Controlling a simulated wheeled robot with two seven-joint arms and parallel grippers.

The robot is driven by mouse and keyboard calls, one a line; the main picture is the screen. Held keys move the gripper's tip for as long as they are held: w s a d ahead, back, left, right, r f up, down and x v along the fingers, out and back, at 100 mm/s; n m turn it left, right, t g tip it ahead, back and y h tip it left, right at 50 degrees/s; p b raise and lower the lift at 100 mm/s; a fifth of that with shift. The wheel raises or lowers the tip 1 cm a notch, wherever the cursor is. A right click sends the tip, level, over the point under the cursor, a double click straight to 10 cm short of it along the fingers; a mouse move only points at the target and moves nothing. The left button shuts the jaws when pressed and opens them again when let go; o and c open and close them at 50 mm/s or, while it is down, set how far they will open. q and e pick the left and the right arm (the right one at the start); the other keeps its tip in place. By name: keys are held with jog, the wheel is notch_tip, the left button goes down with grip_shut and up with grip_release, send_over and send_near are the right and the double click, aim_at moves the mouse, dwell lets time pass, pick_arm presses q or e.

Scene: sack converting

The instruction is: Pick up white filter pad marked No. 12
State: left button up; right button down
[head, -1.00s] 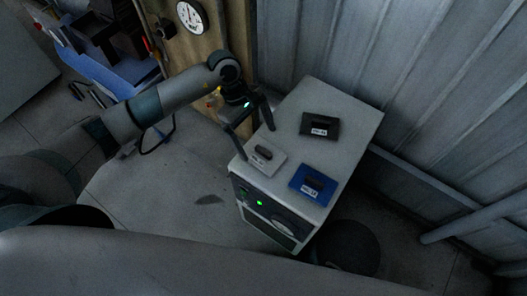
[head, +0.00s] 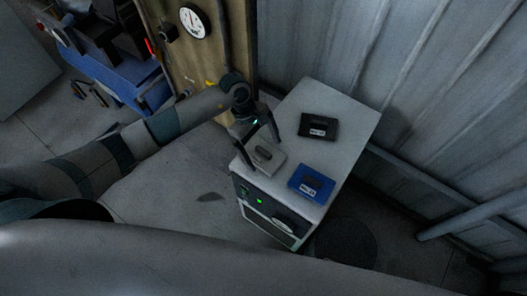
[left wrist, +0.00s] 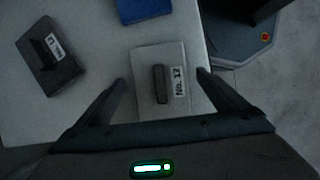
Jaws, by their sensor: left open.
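The white filter pad (head: 263,153) marked No. 12 lies flat on the near left corner of the white cabinet top. It has a dark raised grip in its middle. In the left wrist view the pad (left wrist: 146,98) and its label show between my left gripper's fingers. My left gripper (head: 260,156) is open, with its fingers on either side of the pad; I cannot tell whether they touch it. The left wrist view shows the same gripper (left wrist: 161,83) empty. My right gripper is not in view.
A black pad (head: 318,127) and a blue pad (head: 311,183) lie on the cabinet top (head: 345,105). A corrugated metal wall (head: 330,45) stands behind the cabinet. A round gauge (head: 194,21) is on a wooden panel. A dark round object (head: 343,243) is on the floor at right.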

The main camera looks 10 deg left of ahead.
pick_arm(q)
jog(key=shift+d+f, duration=0.1)
jog(key=shift+f, duration=0.3)
jog(key=c, duration=1.1)
jog(key=shift+c, duration=0.2)
jog(key=shift+r, duration=0.15)
